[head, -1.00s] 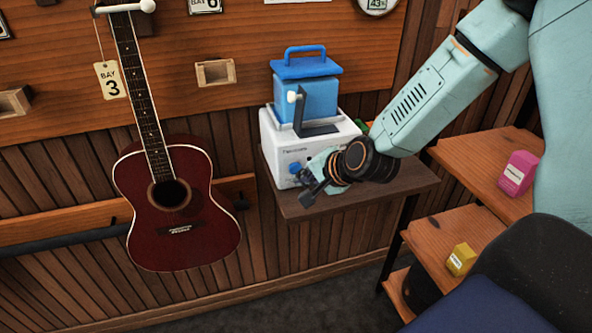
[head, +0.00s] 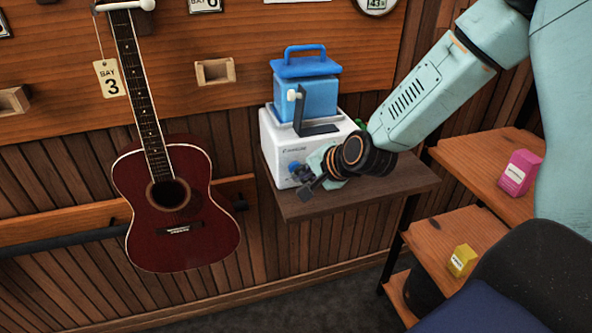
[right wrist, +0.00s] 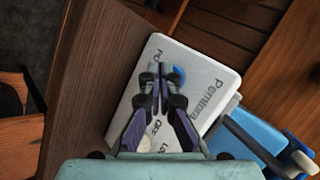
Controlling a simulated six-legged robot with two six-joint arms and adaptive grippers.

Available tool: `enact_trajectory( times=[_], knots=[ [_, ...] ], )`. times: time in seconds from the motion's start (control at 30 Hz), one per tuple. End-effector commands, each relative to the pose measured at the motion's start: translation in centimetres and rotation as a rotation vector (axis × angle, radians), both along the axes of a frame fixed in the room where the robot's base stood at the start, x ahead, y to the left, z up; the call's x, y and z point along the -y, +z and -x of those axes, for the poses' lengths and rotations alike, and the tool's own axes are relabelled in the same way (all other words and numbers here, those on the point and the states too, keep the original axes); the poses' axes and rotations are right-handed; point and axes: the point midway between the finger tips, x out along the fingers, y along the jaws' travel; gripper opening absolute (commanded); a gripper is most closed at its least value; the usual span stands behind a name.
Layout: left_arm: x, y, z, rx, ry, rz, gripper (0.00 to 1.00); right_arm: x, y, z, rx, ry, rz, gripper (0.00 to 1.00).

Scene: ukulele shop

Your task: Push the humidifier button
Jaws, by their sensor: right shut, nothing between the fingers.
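The humidifier (head: 283,135) is a white box with a blue tank (head: 318,97) and blue handle on top, standing on a dark wooden shelf. On its front face is a blue round control (head: 294,167), partly covered by my gripper. In the right wrist view the white face (right wrist: 205,75) carries printed lettering. My left gripper is out of view.
The dark shelf (head: 385,185) has bare room to the right of the humidifier. A red guitar (head: 205,235) hangs at the left. Wooden steps on the right hold a pink box (head: 519,172) and a yellow box (head: 462,260).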

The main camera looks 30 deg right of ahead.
Motion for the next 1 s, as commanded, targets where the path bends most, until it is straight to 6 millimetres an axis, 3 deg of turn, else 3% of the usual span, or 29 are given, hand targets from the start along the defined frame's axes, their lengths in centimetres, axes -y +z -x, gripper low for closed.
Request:
enact_trajectory(
  times=[0.6,1.0],
  knots=[
    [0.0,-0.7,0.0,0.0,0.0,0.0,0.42,0.2,0.0,-0.7,0.001,0.0,0.0,0.0],
    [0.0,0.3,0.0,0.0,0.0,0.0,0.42,-0.1,0.1,0.4,-0.002,0.0,-0.002,0.0]
  ],
)
